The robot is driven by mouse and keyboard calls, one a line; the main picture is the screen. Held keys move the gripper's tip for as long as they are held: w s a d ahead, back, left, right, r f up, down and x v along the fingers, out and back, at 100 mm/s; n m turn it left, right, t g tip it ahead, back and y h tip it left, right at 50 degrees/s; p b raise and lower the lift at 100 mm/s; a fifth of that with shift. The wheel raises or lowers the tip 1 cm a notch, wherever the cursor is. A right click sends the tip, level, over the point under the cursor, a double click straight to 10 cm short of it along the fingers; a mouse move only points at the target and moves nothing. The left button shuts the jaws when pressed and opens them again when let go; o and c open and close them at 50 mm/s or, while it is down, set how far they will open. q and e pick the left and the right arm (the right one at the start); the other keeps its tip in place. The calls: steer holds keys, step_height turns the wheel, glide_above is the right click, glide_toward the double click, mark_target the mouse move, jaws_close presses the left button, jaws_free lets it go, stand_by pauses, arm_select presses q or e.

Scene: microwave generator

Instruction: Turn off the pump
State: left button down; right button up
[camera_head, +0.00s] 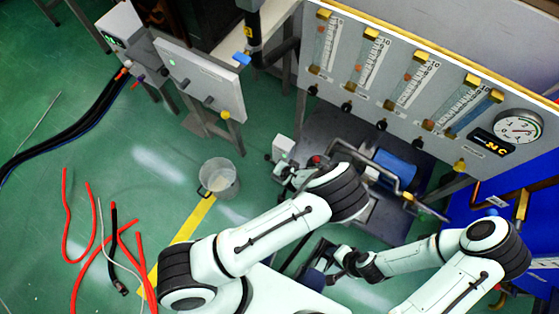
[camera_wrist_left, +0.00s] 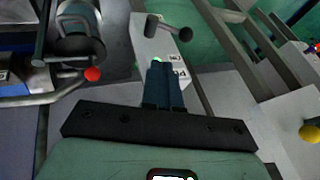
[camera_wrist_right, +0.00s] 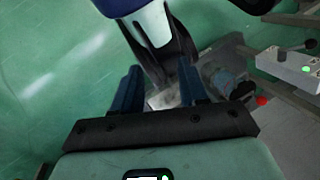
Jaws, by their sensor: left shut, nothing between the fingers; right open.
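The white switch box (camera_wrist_left: 158,42) is in the left wrist view, with a lit green light, printed labels and a black lever (camera_wrist_left: 180,33) with a round end. It also shows in the head view (camera_head: 284,147) and at the right of the right wrist view (camera_wrist_right: 300,70). My left gripper (camera_wrist_left: 163,68) is shut and empty; its fingertips cover part of the box face below the lever. Contact cannot be told. The blue motor (camera_head: 394,170) stands among the pipes. My right gripper (camera_wrist_right: 160,82) is open and empty, low and away from the box.
A red ball knob (camera_wrist_left: 93,74) on the pipework is left of my left fingers. A gauge panel (camera_head: 440,90) stands at the back right. A bucket (camera_head: 218,178) and red hoses (camera_head: 70,215) are on the green floor. A yellow knob (camera_wrist_left: 309,132) is at the right.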

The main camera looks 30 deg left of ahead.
arm_select(q)
steer(key=b, duration=0.3)
glide_toward(272, 162)
step_height(272, 162, down, 3)
steer(key=w+d, duration=0.1)
steer(key=w, duration=0.2)
steer(key=shift+a+f, duration=0.25)
steer(key=shift+a, duration=0.35)
steer(key=shift+a+f, duration=0.2)
steer(key=shift+a, duration=0.4)
steer(key=shift+a+f, duration=0.25)
steer(key=shift+a, duration=0.35)
arm_select(e)
steer(key=w+d+f+t, duration=0.1)
steer(key=w+d+f, duration=0.1)
steer(key=w, duration=0.3)
steer(key=shift+d+f+t+h, duration=0.15)
steer(key=shift+f+t+h, duration=0.2)
steer(key=shift+f, duration=0.55)
